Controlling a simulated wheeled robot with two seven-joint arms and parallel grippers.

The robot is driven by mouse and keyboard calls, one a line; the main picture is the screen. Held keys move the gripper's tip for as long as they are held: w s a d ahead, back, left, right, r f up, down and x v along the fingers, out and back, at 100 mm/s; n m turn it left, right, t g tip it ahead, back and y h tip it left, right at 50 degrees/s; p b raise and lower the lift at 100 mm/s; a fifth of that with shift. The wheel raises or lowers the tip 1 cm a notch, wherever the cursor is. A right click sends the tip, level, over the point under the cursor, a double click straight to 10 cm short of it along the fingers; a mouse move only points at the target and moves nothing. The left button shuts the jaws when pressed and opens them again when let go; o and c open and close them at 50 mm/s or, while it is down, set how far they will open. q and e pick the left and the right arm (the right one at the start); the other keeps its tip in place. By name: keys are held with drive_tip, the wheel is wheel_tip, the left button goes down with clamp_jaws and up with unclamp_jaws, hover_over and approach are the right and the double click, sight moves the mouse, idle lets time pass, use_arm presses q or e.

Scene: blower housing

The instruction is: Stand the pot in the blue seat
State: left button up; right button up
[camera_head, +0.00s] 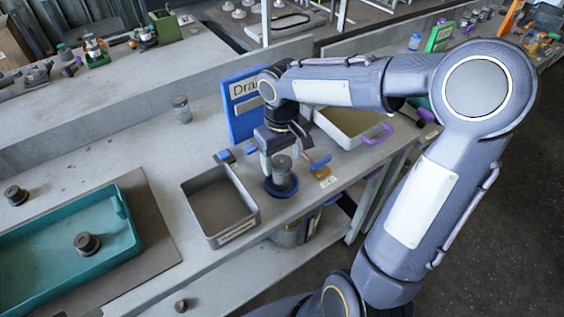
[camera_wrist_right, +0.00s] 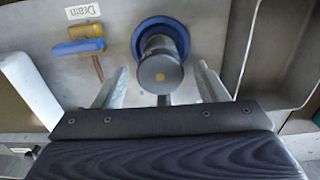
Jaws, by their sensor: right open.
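The grey pot (camera_head: 283,172) stands upright, with its base inside the round blue seat (camera_head: 270,190). In the right wrist view the pot's round top (camera_wrist_right: 160,72) has a small yellow dot, and the blue seat (camera_wrist_right: 160,27) shows as a ring around the pot's foot. My right gripper (camera_head: 286,160) is over the seat with its fingers spread on either side of the pot. In the right wrist view the gripper (camera_wrist_right: 160,86) shows gaps between both fingers and the pot. My left gripper is not in view.
A grey open bin (camera_head: 251,217) stands just left of the seat. A blue sign (camera_head: 235,120) stands behind. A teal tray (camera_head: 128,222) holds a dark cylindrical part (camera_head: 87,243).

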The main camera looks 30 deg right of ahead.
wheel_tip(320, 180, up, 9)
drive_tip(key=s+a+f+m+t+y, duration=0.1)
drive_tip(key=s+a+f+t+y, duration=0.1)
drive_tip(key=s, duration=0.6)
drive_tip(key=s+a+f+m+t+y, duration=0.1)
drive_tip(key=s+a+f+t, duration=0.1)
drive_tip(key=s, duration=0.7)
drive_tip(key=shift+f+m+t+y, duration=0.3)
drive_tip(key=shift+f+t+y, duration=0.15)
drive_tip(key=shift+t, duration=0.35)
drive_tip(key=shift+a, duration=0.1)
